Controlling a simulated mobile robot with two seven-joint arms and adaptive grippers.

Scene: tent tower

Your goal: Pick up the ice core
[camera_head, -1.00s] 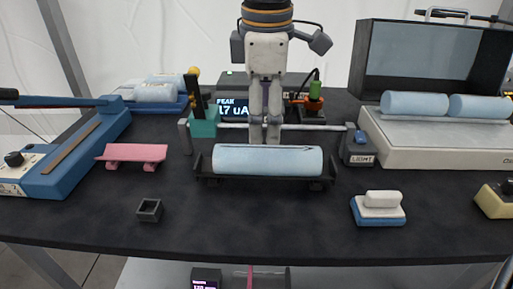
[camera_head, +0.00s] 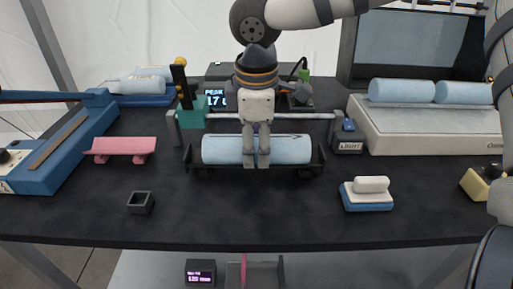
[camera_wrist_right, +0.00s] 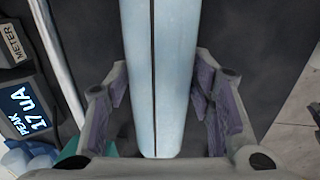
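The ice core (camera_head: 222,150), a pale blue cylinder, lies sideways in a dark cradle (camera_head: 315,165) mid-table. My right gripper (camera_head: 256,163) is over its middle, pointing down, and its fingers overlap the core's front in the head view. In the right wrist view the core (camera_wrist_right: 160,70), with a dark line along it, runs between the spread fingers of the right gripper (camera_wrist_right: 160,112). Narrow gaps seem to show on both sides, so the gripper looks open. Whether any finger touches the core is hard to tell. My left gripper is not in view.
A meter (camera_head: 215,100) stands behind. More ice cylinders (camera_head: 402,91) lie on a case at right.

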